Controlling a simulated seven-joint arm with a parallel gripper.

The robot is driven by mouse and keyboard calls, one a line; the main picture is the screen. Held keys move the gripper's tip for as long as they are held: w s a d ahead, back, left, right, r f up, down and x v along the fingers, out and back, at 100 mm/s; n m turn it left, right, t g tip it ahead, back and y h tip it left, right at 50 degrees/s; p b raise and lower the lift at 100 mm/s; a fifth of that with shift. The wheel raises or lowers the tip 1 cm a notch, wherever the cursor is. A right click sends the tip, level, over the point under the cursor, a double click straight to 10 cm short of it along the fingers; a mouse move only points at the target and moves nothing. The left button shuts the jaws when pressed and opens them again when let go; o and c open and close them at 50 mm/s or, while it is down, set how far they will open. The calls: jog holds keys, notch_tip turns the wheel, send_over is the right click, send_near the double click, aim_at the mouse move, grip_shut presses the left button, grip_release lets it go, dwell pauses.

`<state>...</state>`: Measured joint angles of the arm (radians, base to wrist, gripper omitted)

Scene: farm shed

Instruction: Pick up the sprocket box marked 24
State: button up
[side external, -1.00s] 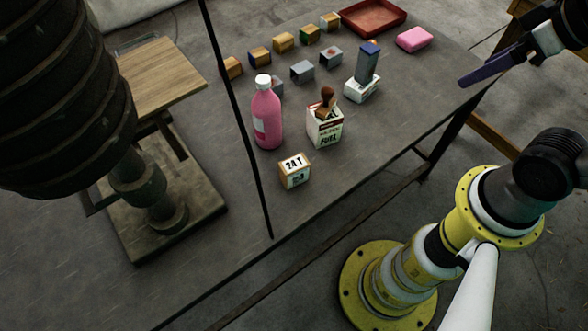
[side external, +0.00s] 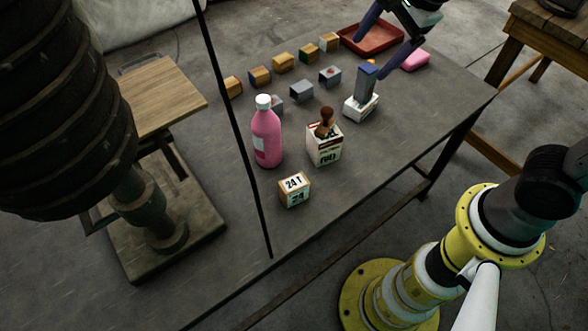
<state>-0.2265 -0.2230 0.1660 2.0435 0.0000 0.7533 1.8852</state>
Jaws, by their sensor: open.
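The sprocket box marked 24 (side external: 294,190) is a small wooden-coloured box with white labels reading "24 T" and "24". It sits on the grey table near its front edge, in front of the pink bottle. My gripper (side external: 381,50) is open, with two dark purple fingers spread apart. It is at the far right part of the table, near the red tray and the blue-topped block, well away from the box marked 24. It appears empty.
A pink bottle (side external: 266,135) and a white fuel carton (side external: 323,148) with a brown stamp-like object on top stand behind the box. A grey-blue block (side external: 366,82) stands on a white box. Several small blocks, a red tray (side external: 391,40) and a pink bar (side external: 416,60) lie farther back.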

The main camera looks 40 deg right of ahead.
jog(key=w+a+f+m+g, duration=0.2)
jog(key=w+a+f, duration=0.3)
jog(key=a+f, duration=0.45)
jog(key=n+g+h, duration=0.1)
jog(key=g, duration=0.1)
send_near(294, 190)
jog(key=shift+w+d, duration=0.6)
jog(key=shift+d, duration=0.4)
notch_tip(294, 190, down, 7)
jog(key=shift+r, duration=0.1)
jog(key=shift+w+a+f, duration=0.1)
jog(key=shift+a+f, duration=0.05)
jog(key=shift+f, duration=0.95)
jog(key=shift+w+a+f, duration=0.1)
jog(key=shift+w+f, duration=0.05)
jog(key=shift+f, duration=0.9)
jog(key=shift+w+a+f, duration=0.1)
jog(key=shift+a+f, duration=0.05)
jog(key=shift+f, duration=0.95)
jog(key=shift+c, duration=0.3)
grip_shut()
